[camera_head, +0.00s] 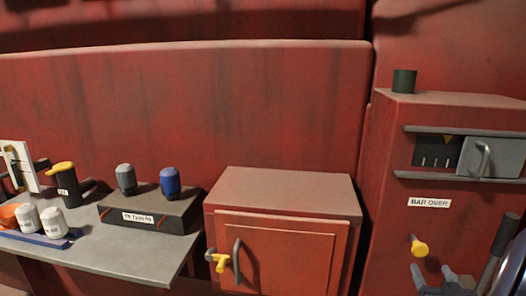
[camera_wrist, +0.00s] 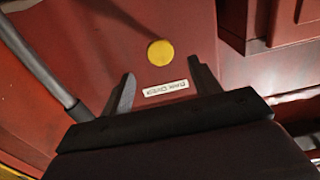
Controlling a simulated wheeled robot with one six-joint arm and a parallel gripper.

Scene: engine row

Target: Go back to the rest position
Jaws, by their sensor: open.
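My gripper (camera_head: 432,268) shows at the lower right of the head view, in front of the red bar oven (camera_head: 390,190). In the wrist view my gripper (camera_wrist: 163,66) has its two dark fingers spread apart with nothing between them. Beyond the fingers are the oven's white label (camera_wrist: 166,89) and its round yellow knob (camera_wrist: 160,52). The knob also shows in the head view (camera_head: 419,247), just above the fingers. I cannot tell how far the fingers are from the oven front.
A red cabinet (camera_head: 280,187) with a yellow-handled latch stands in the middle. A grey table (camera_head: 125,250) at left holds a dark box (camera_head: 165,222), jars and cups. A dark green cup (camera_head: 404,81) stands on the oven. The oven's sliding door (camera_head: 490,158) has a handle.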

